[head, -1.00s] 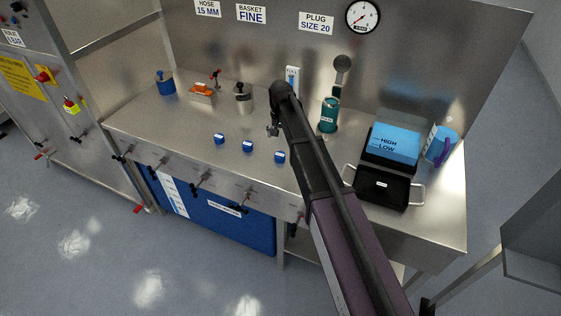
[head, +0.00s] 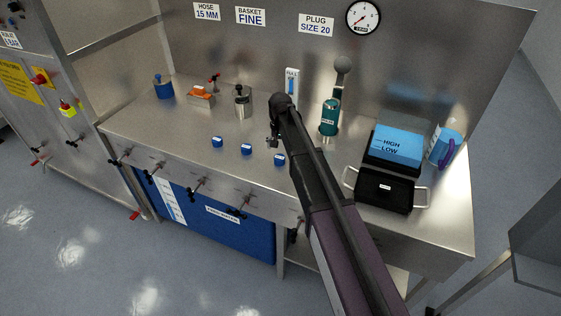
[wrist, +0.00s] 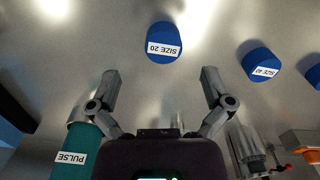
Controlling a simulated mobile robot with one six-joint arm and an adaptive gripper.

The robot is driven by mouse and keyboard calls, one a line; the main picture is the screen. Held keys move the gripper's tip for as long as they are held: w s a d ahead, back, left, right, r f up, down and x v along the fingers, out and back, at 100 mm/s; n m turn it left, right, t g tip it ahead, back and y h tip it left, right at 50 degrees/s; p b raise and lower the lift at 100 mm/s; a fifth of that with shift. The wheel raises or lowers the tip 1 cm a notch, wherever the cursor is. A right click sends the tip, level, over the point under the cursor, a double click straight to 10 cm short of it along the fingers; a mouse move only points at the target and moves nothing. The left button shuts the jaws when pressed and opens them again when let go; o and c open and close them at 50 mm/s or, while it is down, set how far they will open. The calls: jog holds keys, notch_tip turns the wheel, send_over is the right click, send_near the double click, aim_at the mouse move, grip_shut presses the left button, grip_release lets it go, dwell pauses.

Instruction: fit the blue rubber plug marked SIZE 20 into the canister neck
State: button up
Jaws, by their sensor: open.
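The blue plug marked SIZE 20 (wrist: 164,43) stands on the steel bench, just beyond my fingertips in the wrist view. It looks to be the rightmost of three blue plugs (head: 279,160) in the head view. My gripper (wrist: 161,76) is open and empty, its two fingers spread wide, with the plug ahead of the gap between them. In the head view my gripper (head: 272,142) hangs beside the plug, partly hidden by my arm. A metal canister (head: 243,102) stands further back on the bench; it also shows in the wrist view (wrist: 247,146). Its neck is too small to make out.
A plug marked SIZE 40 (wrist: 261,65) and another blue plug (head: 217,142) stand nearby. A teal PULSE cylinder (head: 329,118) stands close behind my arm. A black tray (head: 385,190) and a blue-topped box (head: 396,143) are at right. A wall sign reads PLUG SIZE 20 (head: 316,25).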

aim_at(279, 158)
jog(key=shift+f, duration=0.1)
jog(key=shift+a+f+b, duration=0.2)
jog(key=shift+f+b, duration=2.35)
jog(key=shift+b, duration=0.1)
jog(key=c, duration=1)
